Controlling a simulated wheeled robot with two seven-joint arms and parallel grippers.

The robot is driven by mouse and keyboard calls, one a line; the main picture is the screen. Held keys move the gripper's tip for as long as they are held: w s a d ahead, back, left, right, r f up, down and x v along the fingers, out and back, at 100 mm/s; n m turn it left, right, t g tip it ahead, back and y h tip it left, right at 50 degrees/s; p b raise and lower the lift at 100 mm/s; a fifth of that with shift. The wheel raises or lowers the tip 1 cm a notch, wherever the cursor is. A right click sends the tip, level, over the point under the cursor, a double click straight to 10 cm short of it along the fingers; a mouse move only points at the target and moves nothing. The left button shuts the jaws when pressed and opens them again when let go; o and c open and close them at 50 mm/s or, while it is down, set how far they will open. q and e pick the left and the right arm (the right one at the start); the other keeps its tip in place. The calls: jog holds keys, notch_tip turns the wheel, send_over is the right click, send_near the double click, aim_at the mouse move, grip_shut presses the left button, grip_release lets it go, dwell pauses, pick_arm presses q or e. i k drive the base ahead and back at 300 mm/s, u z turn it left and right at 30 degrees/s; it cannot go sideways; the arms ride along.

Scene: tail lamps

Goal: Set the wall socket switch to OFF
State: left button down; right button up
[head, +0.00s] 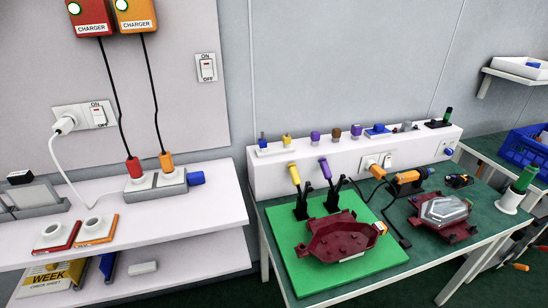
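A white wall socket plate (72,117) is on the grey panel at the left, with a white plug (65,124) in it and a white cable hanging down from the plug. Its rocker switch (98,115) is at the plate's right end, between an ON label above and an OFF label below. A small red mark shows on the rocker; its tilt is too small to tell. A separate ON/OFF wall switch (207,67) is higher and to the right. Neither of my grippers is in view.
A red charger (90,17) and an orange charger (135,15) hang above the socket, their black cables running down right of it. A white shelf (205,215) stands below. A green-topped bench (440,262) with tail lamps and tools is at the right.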

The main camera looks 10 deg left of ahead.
aim_at(98, 113)
jog(key=z, duration=0.05)
jog(key=k, duration=0.5)
jog(key=u, duration=0.3)
jog(key=i, duration=0.35)
jog(key=u, duration=1.05)
